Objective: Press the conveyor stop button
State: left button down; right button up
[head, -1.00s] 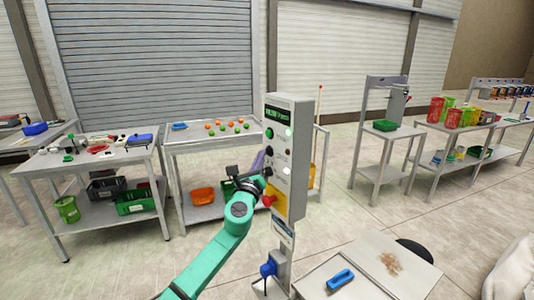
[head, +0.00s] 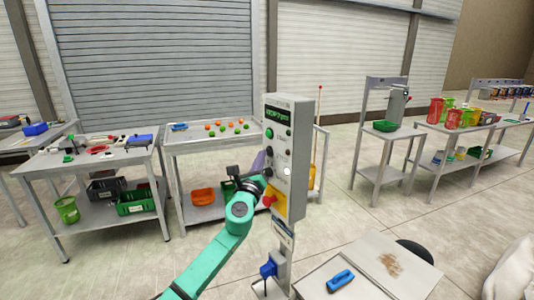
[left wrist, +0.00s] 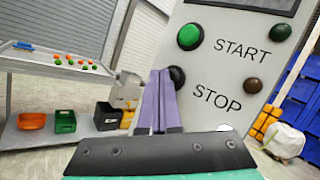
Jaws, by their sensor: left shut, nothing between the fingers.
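The grey control box (head: 285,160) stands on a post right of centre in the head view. In the left wrist view its panel (left wrist: 226,70) fills the upper right. A green button (left wrist: 190,37) sits beside the word START. A black button (left wrist: 177,76) sits below it, beside the word STOP. My left gripper (left wrist: 159,78) is shut and empty, its purple fingers pointing at the panel. The fingertips overlap the left edge of the black button; I cannot tell whether they touch it. In the head view the left gripper (head: 259,160) is at the box's left side.
A red knob on a yellow plate (head: 274,201) is low on the box. Dark round lamps (left wrist: 281,32) sit right of the labels. A table with small balls (head: 212,142) stands behind. A small table with a blue object (head: 340,279) is at front right.

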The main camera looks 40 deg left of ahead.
pick_arm(q)
jog(key=shift+s+a, duration=0.25)
jog(key=shift+s, duration=0.35)
jog(key=s, duration=0.1)
jog(key=s+a, duration=0.1)
jog(key=s, duration=0.2)
jog(key=shift+s+a, duration=0.3)
jog(key=shift+a, duration=0.1)
dwell(0.4)
